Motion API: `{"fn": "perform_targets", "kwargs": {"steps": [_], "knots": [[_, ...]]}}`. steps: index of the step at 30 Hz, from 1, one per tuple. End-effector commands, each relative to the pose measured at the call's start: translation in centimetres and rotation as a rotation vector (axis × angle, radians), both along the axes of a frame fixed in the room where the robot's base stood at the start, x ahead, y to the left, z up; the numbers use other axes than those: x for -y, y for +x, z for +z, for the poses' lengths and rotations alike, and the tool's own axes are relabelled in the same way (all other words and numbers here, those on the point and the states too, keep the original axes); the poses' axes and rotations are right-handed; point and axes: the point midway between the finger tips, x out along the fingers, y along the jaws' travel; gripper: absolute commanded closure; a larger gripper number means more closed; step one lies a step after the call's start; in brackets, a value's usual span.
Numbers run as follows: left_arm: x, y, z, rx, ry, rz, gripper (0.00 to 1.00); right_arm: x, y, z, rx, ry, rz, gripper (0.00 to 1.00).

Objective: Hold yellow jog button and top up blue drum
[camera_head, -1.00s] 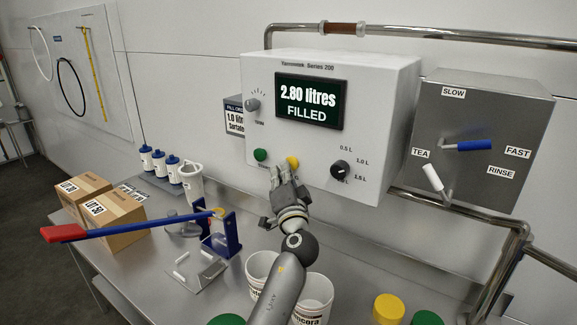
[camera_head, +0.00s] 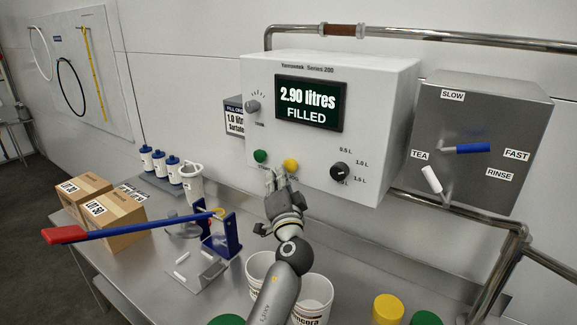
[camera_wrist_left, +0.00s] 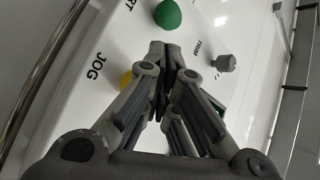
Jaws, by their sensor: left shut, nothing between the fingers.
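The white control box (camera_head: 330,120) has a screen (camera_head: 309,103) reading "2.90 litres FILLED". The round yellow jog button (camera_head: 291,165) is on its lower front. In the left wrist view the yellow button (camera_wrist_left: 126,80) is by the word JOG, partly hidden behind a finger. My left gripper (camera_head: 274,177) is shut and empty, its tips just below and left of the button; it also shows in the left wrist view (camera_wrist_left: 166,62). I cannot tell whether it touches the panel. I make out no blue drum. My right gripper is out of view.
A green button (camera_head: 260,156) is left of the yellow one and a black knob (camera_head: 340,171) right. White buckets (camera_head: 314,294) stand below my arm. A blue lever with a red grip (camera_head: 64,235) reaches across the bench. A grey valve box (camera_head: 484,135) is at right.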

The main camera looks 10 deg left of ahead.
Motion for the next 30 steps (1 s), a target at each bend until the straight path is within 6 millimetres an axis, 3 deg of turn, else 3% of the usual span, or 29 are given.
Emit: {"fn": "perform_targets", "kwargs": {"steps": [8, 22, 30], "knots": [[-0.1, -0.1, 0.0, 0.0, 0.0, 0.0, 1.0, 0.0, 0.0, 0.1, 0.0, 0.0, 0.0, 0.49], [-1.5, -4.2, 0.1, 0.001, 0.0, 0.001, 1.0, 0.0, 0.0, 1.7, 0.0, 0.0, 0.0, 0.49], [-1.7, -4.7, 0.0, 0.001, 0.001, 0.0, 1.0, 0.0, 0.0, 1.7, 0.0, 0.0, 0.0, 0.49]]}}
